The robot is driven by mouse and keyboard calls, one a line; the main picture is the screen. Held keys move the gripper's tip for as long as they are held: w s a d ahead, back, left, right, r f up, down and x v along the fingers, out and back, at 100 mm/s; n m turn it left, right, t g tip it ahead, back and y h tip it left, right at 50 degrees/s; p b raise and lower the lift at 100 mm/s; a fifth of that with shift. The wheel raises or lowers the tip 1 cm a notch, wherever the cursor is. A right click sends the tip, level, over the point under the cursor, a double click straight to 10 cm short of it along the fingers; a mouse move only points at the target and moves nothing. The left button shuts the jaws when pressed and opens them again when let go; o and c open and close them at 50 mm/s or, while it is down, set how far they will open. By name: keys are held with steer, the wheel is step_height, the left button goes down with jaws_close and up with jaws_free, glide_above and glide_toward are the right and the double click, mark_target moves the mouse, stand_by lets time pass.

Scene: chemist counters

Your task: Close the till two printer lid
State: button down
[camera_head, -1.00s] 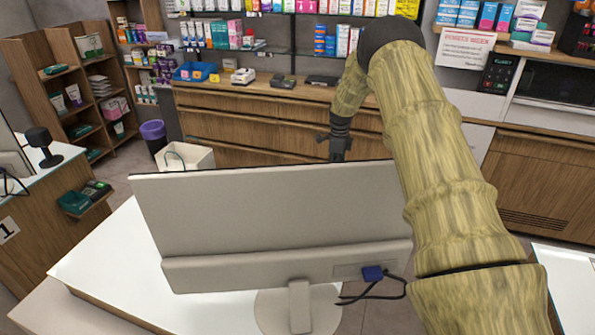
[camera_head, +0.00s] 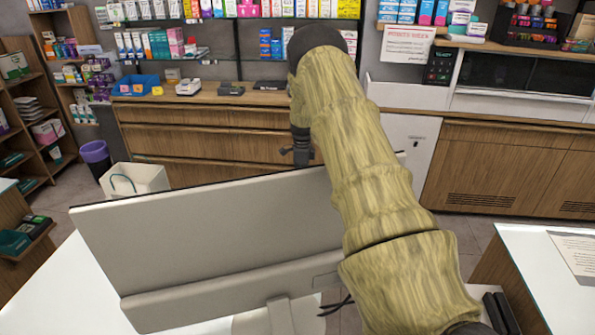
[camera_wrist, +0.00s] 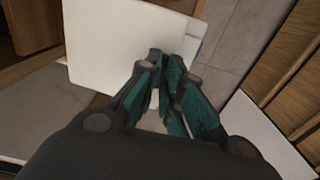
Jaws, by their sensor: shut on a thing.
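I cannot make out the till two printer or its lid for certain in either view. My gripper (camera_wrist: 165,88) shows in the wrist view with its dark fingers and teal pads drawn close together. A small pale patch shows between the fingers, and I cannot tell what it is. A large white flat surface (camera_wrist: 115,45) lies beyond the fingertips. In the head view my arm reaches over behind the grey monitor (camera_head: 200,245), and the monitor hides the gripper's fingers.
The monitor stands on a white counter (camera_head: 75,290) in front. A white bag (camera_head: 140,179) is behind it at left. Another white counter (camera_head: 535,285) is at right. Wooden drawers (camera_head: 190,140) and stocked shelves line the back. Some grey floor is clear between the counters.

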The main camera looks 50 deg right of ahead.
steer(key=shift+w+a, duration=0.1)
steer(key=shift+w, duration=0.15)
steer(key=shift+w+a, duration=0.1)
steer(key=c, duration=1.6)
jaws_free()
steer(key=shift+w+a, duration=0.2)
steer(key=shift+o, duration=0.2)
steer(key=shift+s, duration=0.1)
steer(key=shift+s+d+r, duration=0.1)
steer(key=shift+d, duration=0.05)
step_height(320, 180, up, 12)
